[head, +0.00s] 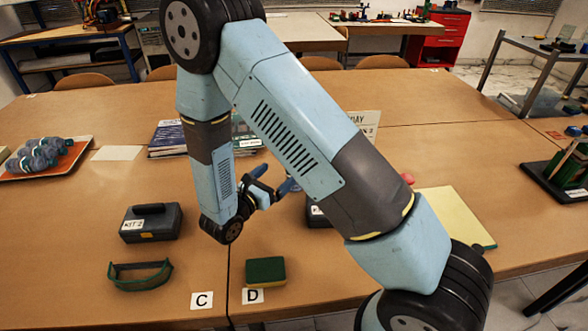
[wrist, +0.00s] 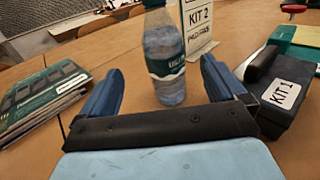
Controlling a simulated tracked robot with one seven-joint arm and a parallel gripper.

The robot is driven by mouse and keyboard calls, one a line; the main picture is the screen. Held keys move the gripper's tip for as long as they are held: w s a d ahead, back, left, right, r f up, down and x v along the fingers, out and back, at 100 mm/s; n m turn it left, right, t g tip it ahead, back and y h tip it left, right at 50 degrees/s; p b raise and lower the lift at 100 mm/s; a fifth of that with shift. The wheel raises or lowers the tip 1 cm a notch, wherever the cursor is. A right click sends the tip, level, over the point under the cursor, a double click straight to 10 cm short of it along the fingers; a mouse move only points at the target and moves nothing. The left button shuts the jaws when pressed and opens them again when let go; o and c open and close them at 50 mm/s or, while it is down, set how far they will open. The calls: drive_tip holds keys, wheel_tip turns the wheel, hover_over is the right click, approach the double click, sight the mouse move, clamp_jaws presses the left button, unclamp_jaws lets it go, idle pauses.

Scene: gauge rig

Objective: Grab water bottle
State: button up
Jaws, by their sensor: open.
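A clear water bottle (wrist: 163,50) with a dark green and white label stands upright on the table in the wrist view. My gripper (wrist: 161,68) is open and empty, with one blue finger on each side of the bottle in that picture. The bottle appears ahead of the fingers, and I see no contact. In the head view my gripper (head: 272,180) is over the middle of the table, and my arm hides the bottle there.
Books (wrist: 40,98) lie left of the gripper; a KIT 1 case (wrist: 286,92) is at right. A KIT 2 sign (wrist: 199,28) stands just behind the bottle. The head view shows a tray (head: 70,160) of bottle-like items, another case (head: 150,222) and a green-yellow sponge (head: 265,270).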

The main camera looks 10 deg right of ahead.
drive_tip(key=x, duration=1.1)
drive_tip(key=shift+d, duration=0.3)
drive_tip(key=shift+c, duration=0.2)
drive_tip(key=c, duration=1.3)
